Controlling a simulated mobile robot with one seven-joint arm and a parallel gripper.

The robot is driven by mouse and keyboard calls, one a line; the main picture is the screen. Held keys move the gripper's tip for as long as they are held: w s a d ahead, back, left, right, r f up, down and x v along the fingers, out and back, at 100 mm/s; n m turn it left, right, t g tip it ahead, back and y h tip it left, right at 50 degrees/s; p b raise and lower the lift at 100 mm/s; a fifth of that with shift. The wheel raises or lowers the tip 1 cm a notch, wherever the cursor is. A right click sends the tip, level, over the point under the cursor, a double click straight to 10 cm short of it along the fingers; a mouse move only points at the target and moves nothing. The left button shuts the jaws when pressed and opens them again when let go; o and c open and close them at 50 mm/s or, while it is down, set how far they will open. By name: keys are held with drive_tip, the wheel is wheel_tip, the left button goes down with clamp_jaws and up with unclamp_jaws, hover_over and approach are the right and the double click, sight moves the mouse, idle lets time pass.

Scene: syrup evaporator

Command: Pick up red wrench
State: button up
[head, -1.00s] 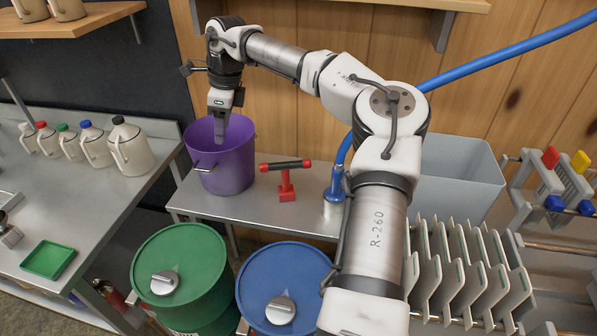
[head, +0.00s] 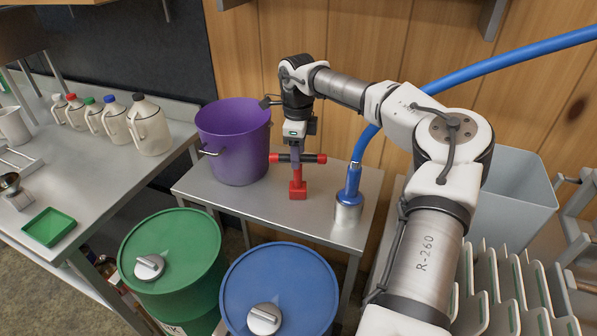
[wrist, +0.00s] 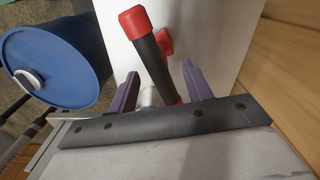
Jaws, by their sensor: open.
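The red wrench (head: 298,187) stands upright on the steel side table, a T shape with a red stem and foot and a black crossbar with red ends. My gripper (head: 295,155) is right above its crossbar, pointing down. In the wrist view the purple fingers of my gripper (wrist: 160,70) are apart, with the wrench's black bar (wrist: 153,65) running between them. The bar's near red end lies by the gripper's base. I cannot tell whether either finger touches it.
A purple bucket (head: 233,142) stands close left of the wrench. A blue hose with a metal nozzle (head: 349,210) stands close right. Green (head: 172,243) and blue (head: 280,285) drums are in front. A grey bin (head: 517,200) is farther right.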

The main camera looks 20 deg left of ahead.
sight(297, 186)
drive_tip(key=shift+s+f+p, duration=0.1)
drive_tip(key=shift+f+p, duration=0.65)
drive_tip(key=shift+f, duration=2.4)
drive_tip(key=shift+c, duration=0.3)
clamp_jaws()
